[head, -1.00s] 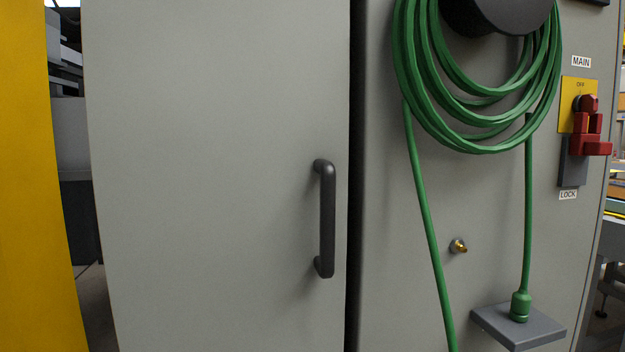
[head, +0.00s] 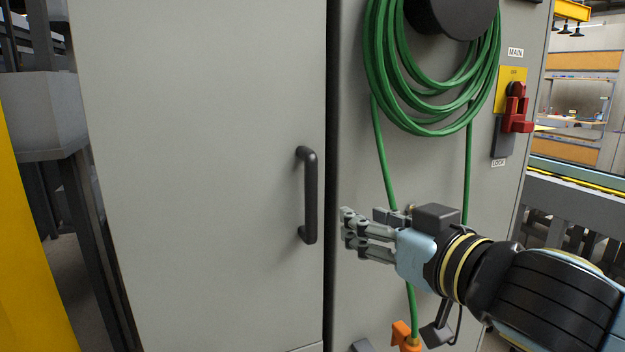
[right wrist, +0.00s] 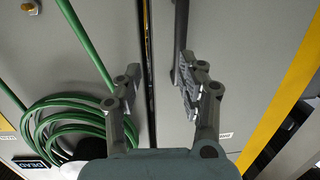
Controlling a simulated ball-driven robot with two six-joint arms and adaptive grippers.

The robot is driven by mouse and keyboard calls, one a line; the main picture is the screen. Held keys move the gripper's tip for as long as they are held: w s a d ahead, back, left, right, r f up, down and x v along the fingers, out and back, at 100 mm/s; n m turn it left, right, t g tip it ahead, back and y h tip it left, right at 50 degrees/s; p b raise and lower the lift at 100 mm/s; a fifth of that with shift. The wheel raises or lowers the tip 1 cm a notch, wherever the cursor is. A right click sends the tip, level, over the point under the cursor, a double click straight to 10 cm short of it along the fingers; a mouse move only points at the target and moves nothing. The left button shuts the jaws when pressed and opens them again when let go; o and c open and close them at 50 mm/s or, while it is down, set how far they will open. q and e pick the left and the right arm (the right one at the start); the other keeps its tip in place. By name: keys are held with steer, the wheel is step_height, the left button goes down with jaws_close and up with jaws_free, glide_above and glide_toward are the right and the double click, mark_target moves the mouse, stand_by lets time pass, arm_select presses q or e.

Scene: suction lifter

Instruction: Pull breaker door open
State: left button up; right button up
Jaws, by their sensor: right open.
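The breaker door (head: 200,150) is the large flat grey panel on the left in the head view. It looks shut or nearly so, with a narrow dark gap along its right edge. Its dark upright bar handle (head: 311,195) stands near that edge. My right gripper (head: 348,232) is open and empty, just right of the handle and pointing left, apart from it in the head view. In the right wrist view, the handle (right wrist: 181,25) runs behind the right-hand finger, and the door gap lies between the fingers. My left gripper is out of view.
A coiled green hose (head: 385,95) hangs on the fixed panel, its strands running down behind my right gripper. A red switch lever (head: 517,110) sits above the LOCK label. An orange part (head: 402,335) is low beneath my arm. A yellow post (head: 25,250) stands at far left.

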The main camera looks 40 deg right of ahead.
mark_target(313, 185)
steer(key=shift+n+t+y, duration=0.5)
steer(key=shift+t+y, duration=0.3)
steer(key=shift+y, duration=0.1)
steer(key=w+r+p, duration=0.1)
steer(key=w, duration=0.2)
steer(key=w+a+r+p, duration=0.1)
steer(key=w, duration=0.2)
steer(key=w+r+p, duration=0.1)
steer(key=w, duration=0.3)
steer(key=shift+w+a+p, duration=0.1)
steer(key=shift+a+p, duration=0.25)
steer(key=shift+p, duration=0.05)
steer(key=shift+w+f, duration=0.2)
steer(key=shift+w, duration=0.35)
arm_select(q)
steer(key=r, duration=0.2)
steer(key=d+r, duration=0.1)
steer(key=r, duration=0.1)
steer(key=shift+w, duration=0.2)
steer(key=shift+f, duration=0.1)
arm_select(e)
jaws_close()
